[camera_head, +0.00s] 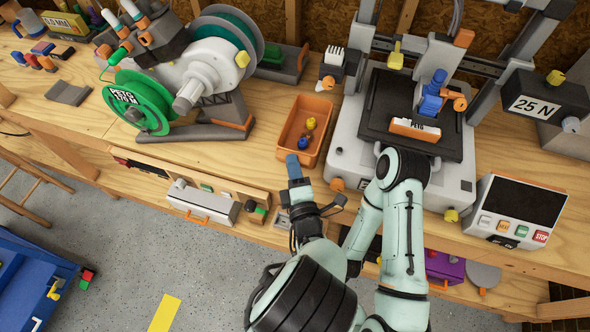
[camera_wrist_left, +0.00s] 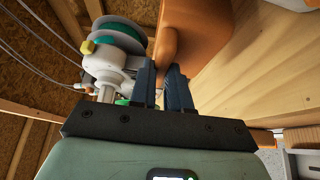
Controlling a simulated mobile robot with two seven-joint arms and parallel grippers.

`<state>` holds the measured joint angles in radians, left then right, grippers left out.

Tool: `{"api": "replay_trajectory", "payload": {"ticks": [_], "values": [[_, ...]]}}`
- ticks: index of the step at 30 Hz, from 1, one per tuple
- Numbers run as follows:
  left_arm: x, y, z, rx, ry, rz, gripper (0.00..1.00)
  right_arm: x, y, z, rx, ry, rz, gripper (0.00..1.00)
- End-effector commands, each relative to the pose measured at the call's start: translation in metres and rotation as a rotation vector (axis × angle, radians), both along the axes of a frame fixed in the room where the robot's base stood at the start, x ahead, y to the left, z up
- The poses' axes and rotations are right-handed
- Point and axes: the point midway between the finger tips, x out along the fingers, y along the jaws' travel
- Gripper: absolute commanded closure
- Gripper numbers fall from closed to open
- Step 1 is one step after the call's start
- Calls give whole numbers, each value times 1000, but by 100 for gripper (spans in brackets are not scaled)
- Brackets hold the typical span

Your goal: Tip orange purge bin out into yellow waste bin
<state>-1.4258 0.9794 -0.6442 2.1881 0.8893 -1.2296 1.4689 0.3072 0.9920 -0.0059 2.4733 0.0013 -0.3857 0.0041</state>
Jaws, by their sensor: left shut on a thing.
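No yellow waste bin shows in either view. My right gripper does not show.
A green PETG spool (camera_head: 146,100) stands left of the bin. A printer (camera_head: 345,135) is close on its right, with a control box (camera_head: 515,210) farther right. A blue cart (camera_head: 35,285) stands at lower left. The grey floor (camera_head: 140,245) before the bench is partly clear.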

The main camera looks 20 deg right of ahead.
Motion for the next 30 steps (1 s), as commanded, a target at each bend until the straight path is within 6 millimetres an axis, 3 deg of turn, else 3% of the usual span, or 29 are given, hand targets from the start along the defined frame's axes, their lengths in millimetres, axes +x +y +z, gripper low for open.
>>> {"api": "replay_trajectory", "payload": {"ticks": [8, 11, 23, 24, 25, 30], "values": [[0, 0, -28, 3, -1, 1, 100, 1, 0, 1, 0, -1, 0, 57], [0, 1, -42, -4, -1, 2, 100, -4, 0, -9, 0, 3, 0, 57], [0, 0, -44, -4, -2, 0, 100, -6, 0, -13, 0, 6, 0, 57], [0, 0, -44, -3, 0, 0, 71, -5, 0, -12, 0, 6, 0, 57], [0, 0, -43, -3, 0, 0, 61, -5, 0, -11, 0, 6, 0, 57], [0, 0, -43, -2, 0, 0, 58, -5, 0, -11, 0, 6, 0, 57]]}}
